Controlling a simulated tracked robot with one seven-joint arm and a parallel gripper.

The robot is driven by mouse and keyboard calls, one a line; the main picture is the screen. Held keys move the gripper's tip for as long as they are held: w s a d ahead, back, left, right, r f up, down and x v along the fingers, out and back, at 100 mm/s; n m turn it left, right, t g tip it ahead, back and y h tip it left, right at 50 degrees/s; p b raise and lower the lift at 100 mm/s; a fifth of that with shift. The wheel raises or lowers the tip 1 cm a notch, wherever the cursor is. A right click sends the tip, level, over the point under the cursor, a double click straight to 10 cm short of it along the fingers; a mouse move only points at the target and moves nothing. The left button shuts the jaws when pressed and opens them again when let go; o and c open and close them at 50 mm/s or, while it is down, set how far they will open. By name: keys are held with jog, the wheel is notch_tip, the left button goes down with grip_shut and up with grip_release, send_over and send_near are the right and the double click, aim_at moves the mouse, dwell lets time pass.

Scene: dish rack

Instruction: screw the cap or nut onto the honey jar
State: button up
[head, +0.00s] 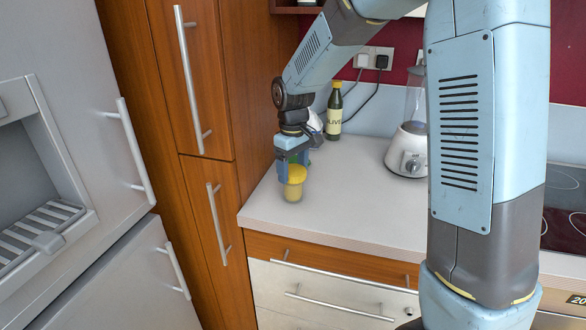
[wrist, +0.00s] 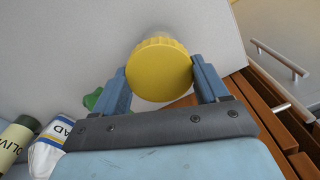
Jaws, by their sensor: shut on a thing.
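My gripper (head: 291,163) points down over the near left part of the counter. It is shut on a round yellow cap (wrist: 160,70) with a ribbed edge, which sits between the two fingers in the wrist view. In the head view the yellow cap (head: 296,173) shows at the fingertips, directly above the amber honey jar (head: 292,191). The jar stands upright on the counter. I cannot tell whether the cap is seated on the jar's thread.
A blender (head: 408,150) stands farther right. Tall wooden cabinets (head: 188,85) flank the counter's left end. The counter (head: 350,205) is clear right of the jar.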

jog(key=m, duration=0.4)
jog(key=shift+m, duration=0.3)
jog(key=o, duration=1.2)
jog(key=shift+r, duration=2.45)
jog(key=shift+c, duration=0.6)
